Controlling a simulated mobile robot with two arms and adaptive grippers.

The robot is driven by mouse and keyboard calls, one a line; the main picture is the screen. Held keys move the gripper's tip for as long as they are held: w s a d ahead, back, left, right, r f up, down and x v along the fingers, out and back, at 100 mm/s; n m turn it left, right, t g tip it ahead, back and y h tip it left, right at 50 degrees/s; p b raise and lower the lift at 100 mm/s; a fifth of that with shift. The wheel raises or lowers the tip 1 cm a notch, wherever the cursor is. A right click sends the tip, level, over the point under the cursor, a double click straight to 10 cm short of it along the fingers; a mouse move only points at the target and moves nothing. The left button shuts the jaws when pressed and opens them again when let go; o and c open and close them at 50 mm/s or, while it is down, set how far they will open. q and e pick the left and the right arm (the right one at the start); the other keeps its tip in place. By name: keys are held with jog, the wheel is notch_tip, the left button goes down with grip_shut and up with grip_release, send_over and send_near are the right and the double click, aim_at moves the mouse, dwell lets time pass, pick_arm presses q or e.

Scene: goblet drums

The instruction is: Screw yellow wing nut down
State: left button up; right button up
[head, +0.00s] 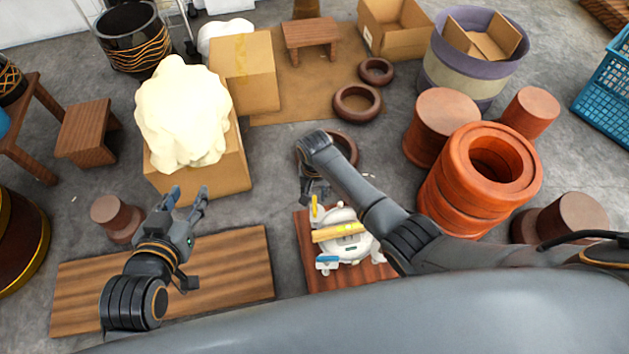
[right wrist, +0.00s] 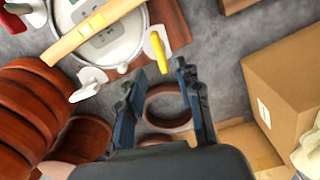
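A yellow wing nut (head: 314,207) stands on a white lug at the upper left edge of a round white fixture (head: 347,247) with a light wooden bar (head: 338,232) across it. In the right wrist view the yellow wing nut (right wrist: 159,52) lies just ahead of the fingertips, between their lines and apart from them as far as I can tell. My right gripper (right wrist: 157,76) is open and empty; in the head view it is largely hidden by its own arm. My left gripper (head: 188,192) is open and empty above the floor, left of the fixture.
The fixture rests on a small wooden table (head: 302,252), with a blue wing nut (head: 327,262) at its front. A long wooden board (head: 225,276) lies to the left. Stacked orange rings (head: 455,190) stand right; a box (head: 230,165) bearing a cream lump stands behind my left gripper.

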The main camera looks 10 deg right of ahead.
aim_at(315, 204)
notch_tip(315, 204, up, 7)
jog(key=shift+f, duration=0.15)
